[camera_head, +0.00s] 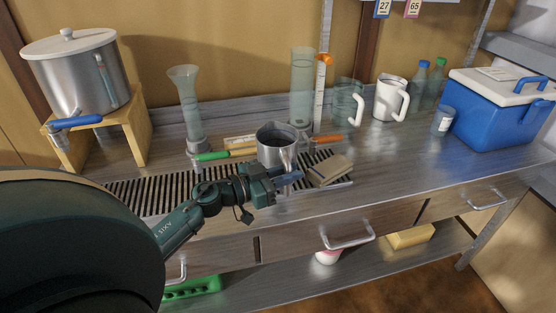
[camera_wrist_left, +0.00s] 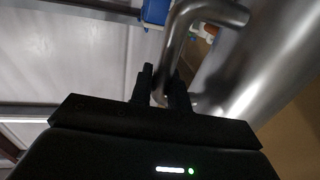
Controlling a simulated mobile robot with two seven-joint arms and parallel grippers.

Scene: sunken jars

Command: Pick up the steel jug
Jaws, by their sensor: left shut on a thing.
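The steel jug (camera_head: 279,154) is a grey metal cup, upright and open at the top, over the slatted grille in the middle of the bench in the head view. My left gripper (camera_head: 288,179) is at its near side, shut on the jug's handle. In the left wrist view the bent handle (camera_wrist_left: 173,50) passes between the dark fingers of the left gripper (camera_wrist_left: 162,88), and the jug's shiny wall (camera_wrist_left: 275,65) fills the right side. I cannot tell whether the jug's base touches the grille. My right gripper is not in view.
A tan block (camera_head: 331,171) lies close right of the jug. Glass cylinders (camera_head: 303,88) (camera_head: 187,105) stand behind. Green-handled (camera_head: 211,156) and orange-handled (camera_head: 328,138) tools lie beside the jug. A white mug (camera_head: 389,100) and blue cooler (camera_head: 500,115) stand right; a pot (camera_head: 80,75) stands left.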

